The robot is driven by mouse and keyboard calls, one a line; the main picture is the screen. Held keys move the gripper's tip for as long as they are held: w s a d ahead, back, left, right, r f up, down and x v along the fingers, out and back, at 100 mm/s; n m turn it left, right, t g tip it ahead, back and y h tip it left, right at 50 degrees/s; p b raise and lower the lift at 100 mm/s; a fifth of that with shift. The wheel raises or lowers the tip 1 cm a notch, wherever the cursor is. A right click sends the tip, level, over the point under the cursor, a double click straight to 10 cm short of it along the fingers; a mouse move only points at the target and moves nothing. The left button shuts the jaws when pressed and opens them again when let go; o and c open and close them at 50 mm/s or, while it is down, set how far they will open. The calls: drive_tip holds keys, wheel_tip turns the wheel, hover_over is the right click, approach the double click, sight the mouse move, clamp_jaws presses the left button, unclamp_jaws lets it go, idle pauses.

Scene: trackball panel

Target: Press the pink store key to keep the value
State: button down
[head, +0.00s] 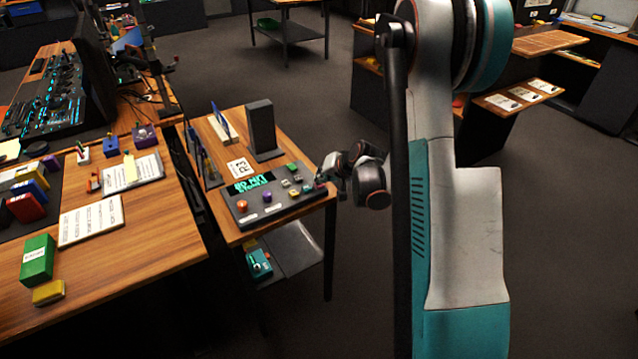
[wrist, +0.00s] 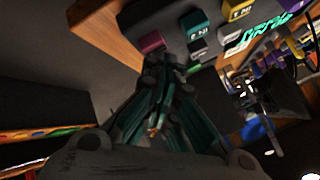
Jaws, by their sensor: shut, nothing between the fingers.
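The trackball panel (head: 262,215) is a dark console on a small wooden table, with a lit green display (head: 250,183) and several coloured keys and knobs. The pink key (wrist: 151,41) shows in the wrist view at the console's edge, up and left of the fingertips. My gripper (wrist: 170,62) is shut and empty, its teal fingers together and reaching toward the key row. I cannot tell whether the tips touch a key. In the head view my gripper (head: 328,178) is at the panel's right end, beside the keys there.
A dark upright block (head: 262,128) stands behind the panel. The wooden desk (head: 150,245) at left holds papers and coloured boxes. Open floor (head: 300,85) lies behind the small table.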

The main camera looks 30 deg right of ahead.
drive_tip(key=shift+r+p, duration=0.45)
drive_tip(key=shift+r, duration=0.45)
drive_tip(key=shift+r+p, duration=1.55)
drive_tip(key=shift+r, duration=0.95)
